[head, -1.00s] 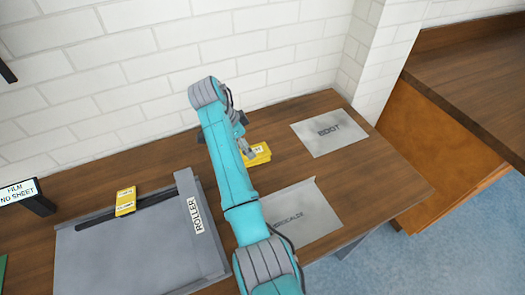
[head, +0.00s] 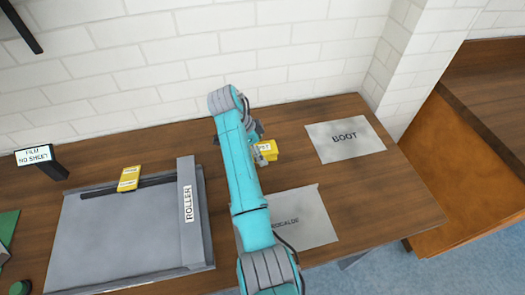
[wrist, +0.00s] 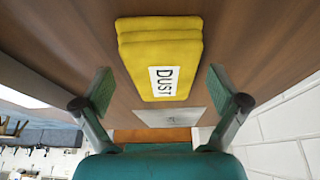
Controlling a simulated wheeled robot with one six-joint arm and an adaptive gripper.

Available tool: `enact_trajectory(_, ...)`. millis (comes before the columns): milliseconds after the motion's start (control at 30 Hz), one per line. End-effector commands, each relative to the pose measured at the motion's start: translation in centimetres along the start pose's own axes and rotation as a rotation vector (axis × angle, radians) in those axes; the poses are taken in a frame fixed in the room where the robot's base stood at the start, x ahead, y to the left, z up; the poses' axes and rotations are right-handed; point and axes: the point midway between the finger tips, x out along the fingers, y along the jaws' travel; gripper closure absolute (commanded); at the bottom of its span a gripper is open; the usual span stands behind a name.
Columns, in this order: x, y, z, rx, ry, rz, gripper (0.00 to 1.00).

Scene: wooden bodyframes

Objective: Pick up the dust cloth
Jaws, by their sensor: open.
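The dust cloth (wrist: 160,50) is a folded yellow stack with a white DUST label, lying on the wooden table. In the head view the yellow dust cloth (head: 269,148) shows just right of my arm's end and is partly covered by it. My gripper (wrist: 165,90) is open, with one green-padded finger on each side of the cloth in the wrist view. The fingers look apart from the cloth, and nothing is held. In the head view my gripper (head: 257,152) is mostly hidden behind my arm.
A BOOT sheet (head: 345,139) and a second grey sheet (head: 305,222) lie right. A white brick wall (head: 160,70) closes the back.

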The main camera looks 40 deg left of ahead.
Motion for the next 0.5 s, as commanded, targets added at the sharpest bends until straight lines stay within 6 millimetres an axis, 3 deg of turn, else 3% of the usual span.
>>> enact_trajectory(500, 0.45, 0.00, 0.17, 0.000, 0.000, 0.001, 0.03)
